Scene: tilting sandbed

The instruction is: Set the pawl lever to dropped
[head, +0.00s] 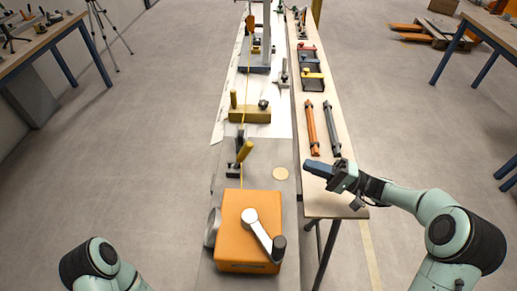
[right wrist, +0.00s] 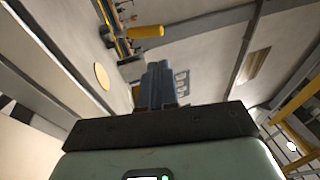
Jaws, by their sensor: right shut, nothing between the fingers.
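A lever with a yellow grip (head: 244,151) stands tilted on a small dark bracket (head: 233,170), just behind the orange winch box (head: 235,251). I take it to be the pawl lever, though nothing in view labels it. A yellow grip (right wrist: 147,31) also shows in the right wrist view, beyond the fingers. The winch box carries a silver crank (head: 258,234) with a dark knob. My right gripper (head: 310,166) is shut and empty, right of the lever and apart from it, above the side table. Its closed fingers (right wrist: 160,85) show in the wrist view. My left gripper is out of view.
A round tan disc (head: 280,174) lies on the grey bench between lever and right gripper. Behind the lever stands a yellow block (head: 249,115) with an upright peg. Orange (head: 311,128) and grey (head: 331,128) bars lie on the side table (head: 322,204).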

